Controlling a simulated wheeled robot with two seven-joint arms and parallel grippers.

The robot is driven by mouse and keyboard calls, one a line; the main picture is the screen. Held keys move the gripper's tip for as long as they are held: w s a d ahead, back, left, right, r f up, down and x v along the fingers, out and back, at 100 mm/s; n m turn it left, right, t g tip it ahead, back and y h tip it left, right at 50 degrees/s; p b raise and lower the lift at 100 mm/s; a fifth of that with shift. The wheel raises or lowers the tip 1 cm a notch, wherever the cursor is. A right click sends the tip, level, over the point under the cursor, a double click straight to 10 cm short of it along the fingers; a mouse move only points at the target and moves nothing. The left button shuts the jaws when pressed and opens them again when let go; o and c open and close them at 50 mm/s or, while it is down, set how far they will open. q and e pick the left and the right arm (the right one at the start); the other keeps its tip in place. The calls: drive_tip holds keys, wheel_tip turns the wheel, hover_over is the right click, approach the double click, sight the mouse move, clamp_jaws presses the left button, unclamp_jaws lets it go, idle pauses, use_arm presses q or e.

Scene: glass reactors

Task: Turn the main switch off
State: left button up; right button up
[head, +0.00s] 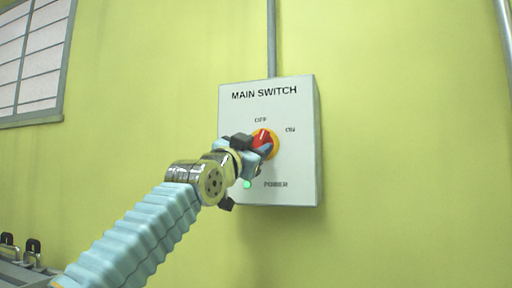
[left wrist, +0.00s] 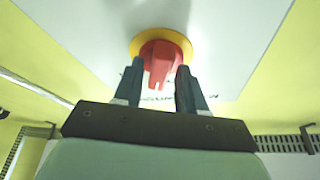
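The main switch is a red rotary knob (head: 263,137) on a yellow disc (head: 276,146), on a pale box (head: 298,180) lettered MAIN SWITCH. A label that looks like OFF is above the knob and one like ON is at its upper right. A green lamp (head: 247,184) glows beside the POWER label. My left gripper (head: 264,150) is at the knob and hides part of it, so its exact angle is unclear. In the left wrist view the fingers (left wrist: 160,85) are apart, one on each side of the red handle (left wrist: 161,60), with small gaps visible. My right gripper is not in view.
The box is fixed to a yellow-green wall (head: 420,120), with a grey conduit (head: 271,40) running up from it. A window (head: 35,60) is at the upper left. A pipe (head: 505,35) runs at the upper right. The wall around the box is clear.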

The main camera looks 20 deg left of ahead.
use_arm(q)
clamp_jaws()
drive_tip(key=shift+d+f+n+t+y+b, duration=0.1)
drive_tip(key=shift+n+y+b, duration=0.55)
drive_tip(key=shift+n, duration=0.6)
drive_tip(key=shift+d+r+n+t+y+b, duration=0.1)
drive_tip(key=shift+n+y+b, duration=0.55)
drive_tip(key=shift+n, duration=0.55)
drive_tip(key=shift+d+f+n+t+y+b, duration=0.1)
drive_tip(key=shift+n+y+b, duration=0.55)
drive_tip(key=shift+n, duration=0.6)
drive_tip(key=shift+o, duration=1.1)
unclamp_jaws()
